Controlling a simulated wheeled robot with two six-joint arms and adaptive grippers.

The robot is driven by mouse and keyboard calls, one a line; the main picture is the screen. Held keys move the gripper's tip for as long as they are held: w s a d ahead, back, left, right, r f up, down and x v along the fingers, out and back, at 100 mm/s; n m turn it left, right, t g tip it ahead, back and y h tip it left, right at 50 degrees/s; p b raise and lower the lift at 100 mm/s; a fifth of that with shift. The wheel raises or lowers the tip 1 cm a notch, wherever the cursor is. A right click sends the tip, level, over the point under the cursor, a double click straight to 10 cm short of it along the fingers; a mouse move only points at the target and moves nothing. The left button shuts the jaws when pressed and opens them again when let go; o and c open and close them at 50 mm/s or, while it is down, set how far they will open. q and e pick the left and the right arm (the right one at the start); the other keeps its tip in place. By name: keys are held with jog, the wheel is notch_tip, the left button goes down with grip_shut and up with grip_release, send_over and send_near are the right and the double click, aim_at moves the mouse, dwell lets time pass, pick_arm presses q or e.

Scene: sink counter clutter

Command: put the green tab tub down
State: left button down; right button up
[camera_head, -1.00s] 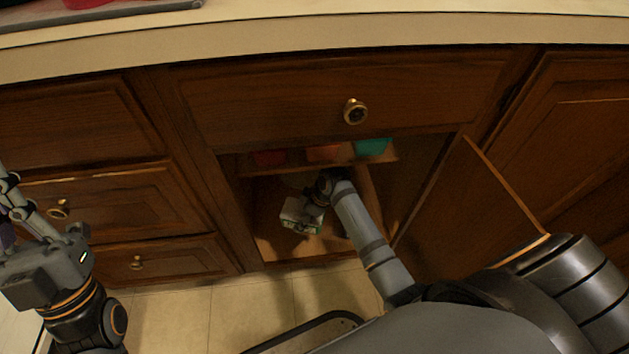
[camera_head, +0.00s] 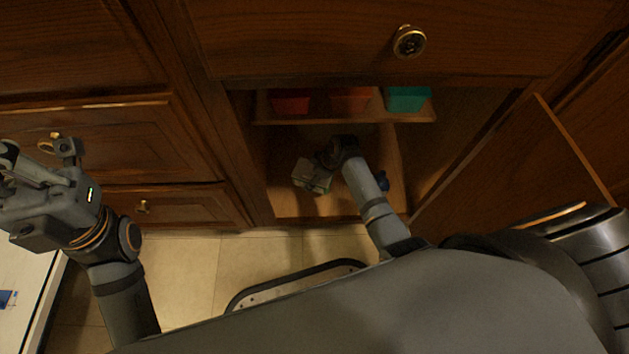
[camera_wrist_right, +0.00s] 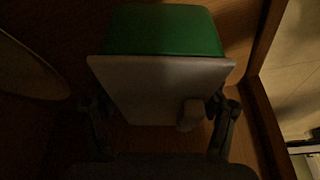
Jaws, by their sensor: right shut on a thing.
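The green tab tub (camera_wrist_right: 163,32) fills the upper middle of the right wrist view. Its body is green, and a pale grey panel with a small tab faces the camera. My right gripper (camera_wrist_right: 160,112) has a finger on each side of the panel and is shut on the tub. In the head view, my right gripper (camera_head: 312,177) is low inside the open cabinet (camera_head: 285,207), above or at its floor; contact with the floor cannot be told. My left gripper (camera_head: 40,158) is open and empty at the left, in front of the drawers.
A shelf (camera_head: 345,119) above my right gripper holds a red bin (camera_head: 291,103), an orange bin (camera_head: 350,101) and a teal bin (camera_head: 408,99). A blue object (camera_head: 382,181) lies right of my forearm. The open cabinet door (camera_head: 530,165) stands at the right.

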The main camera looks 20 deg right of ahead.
notch_tip(320, 180, down, 3)
jog(key=shift+f+b, duration=0.1)
jog(key=shift+b, duration=1)
jog(key=shift+f, duration=0.25)
jog(key=shift+r, duration=0.2)
jog(key=o, duration=1.3)
jog(key=shift+f, duration=0.15)
jog(key=shift+c, duration=0.2)
jog(key=p+v, duration=0.7)
jog(key=v, duration=0.4)
jog(key=shift+r, duration=0.3)
jog(key=shift+s+d+r, duration=0.15)
jog(key=shift+d+r, duration=0.05)
jog(key=shift+r, duration=0.1)
